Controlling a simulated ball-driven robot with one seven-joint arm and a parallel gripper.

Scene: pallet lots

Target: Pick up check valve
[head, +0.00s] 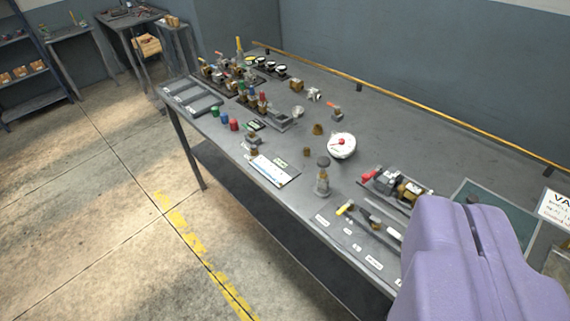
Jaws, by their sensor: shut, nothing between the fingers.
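My gripper (470,215) is the large purple shape at the lower right, with its two fingers shut together and nothing held. It stands in front of the right part of the grey workbench (390,115). I cannot tell for sure which fitting is the check valve. Small brass fittings (318,129) lie mid-bench, a silver fitting (313,94) lies farther back, and an upright grey valve (322,177) with a round top stands near the front edge. A tray of valves (396,186) with a red handle is just left of my gripper. My gripper touches none of these.
A white gauge (341,146) with a red centre lies mid-bench. Racks of colourful valves (252,98) and empty grey trays (191,96) fill the far left end. A yellow rail (400,97) runs along the back edge. The bench's back right is mostly bare. Open floor lies left.

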